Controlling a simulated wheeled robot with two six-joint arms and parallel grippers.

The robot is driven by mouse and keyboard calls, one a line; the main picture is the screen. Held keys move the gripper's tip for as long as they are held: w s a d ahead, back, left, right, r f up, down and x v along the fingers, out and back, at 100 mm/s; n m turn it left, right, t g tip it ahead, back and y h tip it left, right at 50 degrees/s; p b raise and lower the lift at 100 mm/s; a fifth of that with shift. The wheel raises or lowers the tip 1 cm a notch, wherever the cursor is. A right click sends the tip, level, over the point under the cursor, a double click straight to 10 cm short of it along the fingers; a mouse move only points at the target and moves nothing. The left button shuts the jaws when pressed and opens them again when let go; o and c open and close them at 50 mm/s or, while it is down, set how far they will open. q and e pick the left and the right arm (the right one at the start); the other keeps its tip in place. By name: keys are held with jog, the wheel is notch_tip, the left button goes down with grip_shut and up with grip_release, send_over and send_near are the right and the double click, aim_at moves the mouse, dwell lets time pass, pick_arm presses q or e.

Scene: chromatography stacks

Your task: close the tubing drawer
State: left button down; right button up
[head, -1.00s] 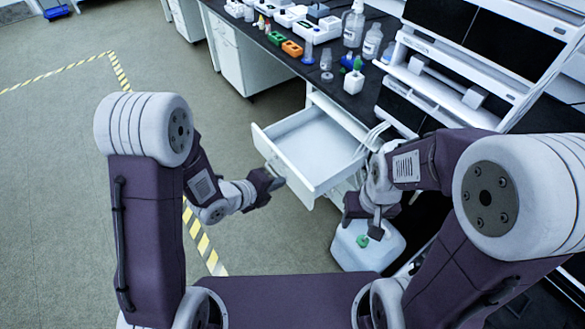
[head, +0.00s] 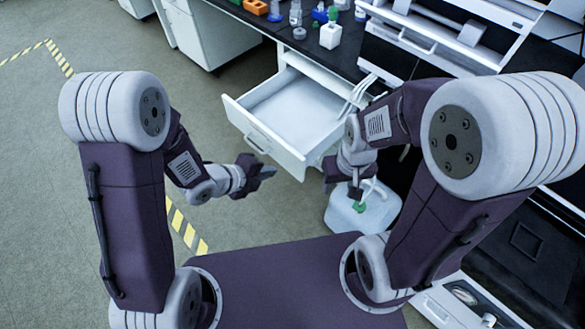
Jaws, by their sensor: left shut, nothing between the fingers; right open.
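My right gripper (head: 342,190) is open, pointing down beyond the drawer's right front corner, above a white jug with a green cap (head: 362,212).
The black bench top (head: 345,50) holds a small white bottle with a green cap (head: 331,32), an orange rack (head: 256,7) and other labware. White tubes (head: 362,88) hang beside the drawer's right side. White instruments (head: 455,40) stand at right. Floor at left is clear.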

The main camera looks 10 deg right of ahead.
pick_arm(q)
notch_tip(320, 180, down, 2)
jog(key=d+b, duration=0.1)
jog(key=b, duration=0.2)
send_near(299, 161)
jog(key=shift+x, duration=2.9)
pick_arm(e)
jog(key=shift+f, duration=2.7)
pick_arm(q)
jog(key=shift+r, duration=0.1)
